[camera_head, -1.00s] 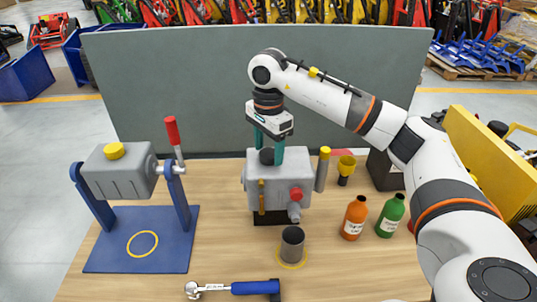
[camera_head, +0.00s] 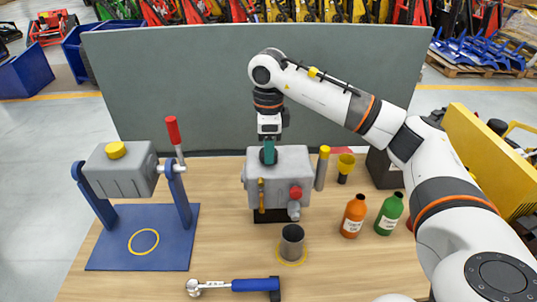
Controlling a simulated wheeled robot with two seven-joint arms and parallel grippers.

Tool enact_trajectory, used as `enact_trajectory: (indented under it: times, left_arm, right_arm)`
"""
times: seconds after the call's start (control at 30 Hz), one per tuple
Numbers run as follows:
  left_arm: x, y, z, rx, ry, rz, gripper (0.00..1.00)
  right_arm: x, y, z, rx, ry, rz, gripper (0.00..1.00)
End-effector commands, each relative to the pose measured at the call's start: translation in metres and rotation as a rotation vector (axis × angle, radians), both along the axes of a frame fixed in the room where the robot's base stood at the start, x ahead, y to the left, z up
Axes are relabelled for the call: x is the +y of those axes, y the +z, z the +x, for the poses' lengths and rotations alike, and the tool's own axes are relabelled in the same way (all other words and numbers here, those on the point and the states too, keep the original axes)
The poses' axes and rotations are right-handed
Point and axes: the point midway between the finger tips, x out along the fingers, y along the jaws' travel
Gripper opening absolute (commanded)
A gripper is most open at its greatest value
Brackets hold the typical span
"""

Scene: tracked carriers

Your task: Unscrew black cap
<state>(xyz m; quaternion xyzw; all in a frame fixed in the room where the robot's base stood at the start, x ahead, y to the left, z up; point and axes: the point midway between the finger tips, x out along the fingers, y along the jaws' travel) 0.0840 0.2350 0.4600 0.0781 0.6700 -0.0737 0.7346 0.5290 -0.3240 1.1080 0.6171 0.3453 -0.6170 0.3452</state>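The grey metal tank (camera_head: 298,168) stands on the wooden table below my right gripper. Its black cap (camera_head: 262,157) sits on the top at the left, mostly hidden by a green finger. My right gripper (camera_head: 269,153) points straight down over the cap, with its fingers at cap height. The fingers line up along the view, so the far one is hidden and their grip on the cap does not show. My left gripper is not in view.
A grey tank with a yellow cap (camera_head: 116,150) hangs on a blue stand (camera_head: 160,246) at the left. A dark cup (camera_head: 292,240), a ratchet wrench (camera_head: 240,286), an orange bottle (camera_head: 353,216) and a green bottle (camera_head: 389,213) are on the table. A grey panel (camera_head: 180,95) stands behind.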

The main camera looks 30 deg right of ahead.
Motion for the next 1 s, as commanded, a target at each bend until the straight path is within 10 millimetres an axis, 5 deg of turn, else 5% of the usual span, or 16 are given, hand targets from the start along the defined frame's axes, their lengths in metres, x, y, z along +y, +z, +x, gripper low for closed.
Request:
enact_trajectory:
  times: [0.13, 0.37, 0.8, 1.0]
  left_arm:
    - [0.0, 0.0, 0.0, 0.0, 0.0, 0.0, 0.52]
    - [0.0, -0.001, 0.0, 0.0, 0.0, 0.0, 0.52]
    - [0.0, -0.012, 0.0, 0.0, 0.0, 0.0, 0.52]
    - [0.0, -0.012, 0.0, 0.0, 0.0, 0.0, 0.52]
  right_arm:
    - [0.0, 0.0, 0.0, 0.0, 0.0, 0.0, 0.24]
    - [0.0, 0.0, 0.0, 0.0, 0.036, 0.0, 0.24]
    - [0.0, -0.001, 0.0, 0.0, 0.708, 0.0, 0.24]
    - [0.0, -0.001, 0.0, 0.001, 0.851, 0.0, 0.24]
